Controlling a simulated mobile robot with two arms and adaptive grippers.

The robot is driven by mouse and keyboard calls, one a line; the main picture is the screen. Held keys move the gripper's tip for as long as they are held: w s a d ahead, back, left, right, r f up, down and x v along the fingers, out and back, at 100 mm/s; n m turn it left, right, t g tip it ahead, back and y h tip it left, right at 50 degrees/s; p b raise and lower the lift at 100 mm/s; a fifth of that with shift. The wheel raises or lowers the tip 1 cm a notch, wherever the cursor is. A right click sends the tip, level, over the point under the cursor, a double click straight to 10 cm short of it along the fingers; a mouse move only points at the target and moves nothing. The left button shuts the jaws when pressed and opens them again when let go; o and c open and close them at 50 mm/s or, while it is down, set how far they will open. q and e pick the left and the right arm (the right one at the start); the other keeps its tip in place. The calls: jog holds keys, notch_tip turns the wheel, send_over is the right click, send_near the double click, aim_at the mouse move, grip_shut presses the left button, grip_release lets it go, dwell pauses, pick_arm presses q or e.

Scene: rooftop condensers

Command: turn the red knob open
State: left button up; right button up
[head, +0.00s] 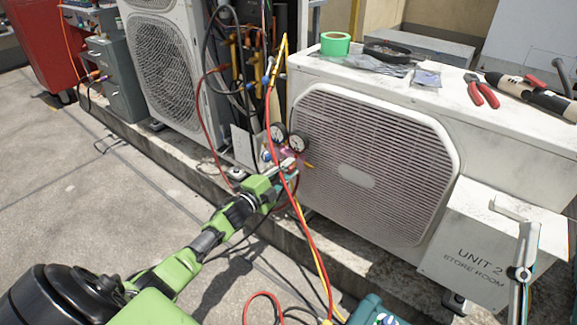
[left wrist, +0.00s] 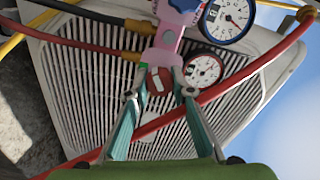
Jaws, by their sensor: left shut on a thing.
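The red knob (left wrist: 158,80), with a white mark across its face, sits between the fingertips of my left gripper (left wrist: 160,85) in the left wrist view. The two teal fingers are closed on it from both sides. It is on a pink and lilac gauge manifold (left wrist: 170,35) with two dials. In the head view my left gripper (head: 287,172) reaches the manifold in front of the right condenser, and the fingers largely hide the knob.
Red, yellow and black hoses (head: 302,215) hang from the manifold, and a red hose crosses close by the fingers. The condenser (head: 375,160) stands right behind. Green tape (head: 335,43) and red-handled pliers (head: 482,90) lie on top.

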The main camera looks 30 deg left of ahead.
pick_arm(q)
jog(key=n+p, duration=0.1)
jog(key=n, duration=0.2)
jog(key=shift+a+r+n, duration=0.1)
jog(key=shift+n, duration=0.3)
jog(key=n+p, duration=0.1)
jog(key=n, duration=0.3)
jog(key=shift+p, duration=0.3)
jog(key=shift+n, duration=1.2)
pick_arm(e)
jog(key=w+d+f+g+h, duration=0.1)
jog(key=w+f+g+h, duration=0.2)
jog(key=f+g, duration=0.5)
jog(key=shift+w+f+g, duration=0.4)
jog(key=shift+w+f, duration=0.05)
jog(key=shift+f, duration=3.7)
jog(key=shift+d, duration=0.1)
pick_arm(q)
jog(key=o, duration=1.1)
